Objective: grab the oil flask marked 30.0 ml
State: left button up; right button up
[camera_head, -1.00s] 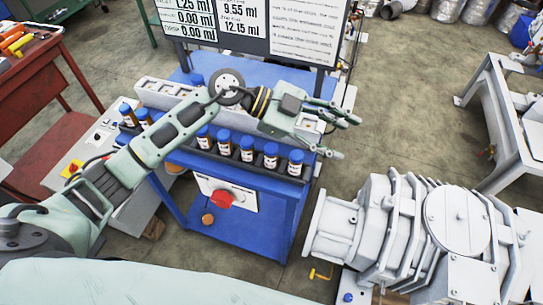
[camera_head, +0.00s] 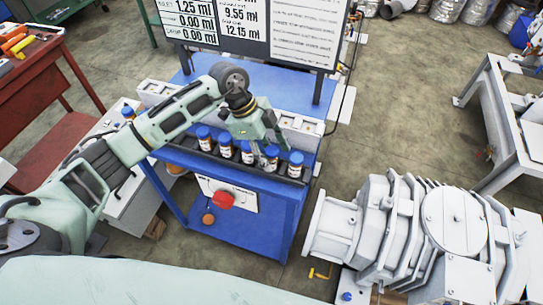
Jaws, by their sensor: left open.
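A row of oil flasks with blue caps and white labels stands upright in a dark rack (camera_head: 230,165) on the blue bench. Flasks show at the left of the row (camera_head: 203,138), in the middle (camera_head: 225,143) and at the right end (camera_head: 295,165). The label marks are too small to read, so I cannot tell which flask is 30.0 ml. My left gripper (camera_head: 270,144) is open and points down, just over or behind the flasks right of the middle (camera_head: 271,158). I cannot tell whether it touches one. My left arm hides part of the row. My right gripper is out of view.
A display board (camera_head: 250,30) stands behind the blue bench (camera_head: 240,230). A pale pump housing (camera_head: 410,235) is at the lower right. A red table (camera_head: 45,90) is at the left. Open floor (camera_head: 400,110) lies right of the bench.

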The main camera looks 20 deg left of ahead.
pick_arm(q)
jog(key=shift+d+f, duration=0.25)
jog(key=shift+f, duration=0.2)
grip_shut()
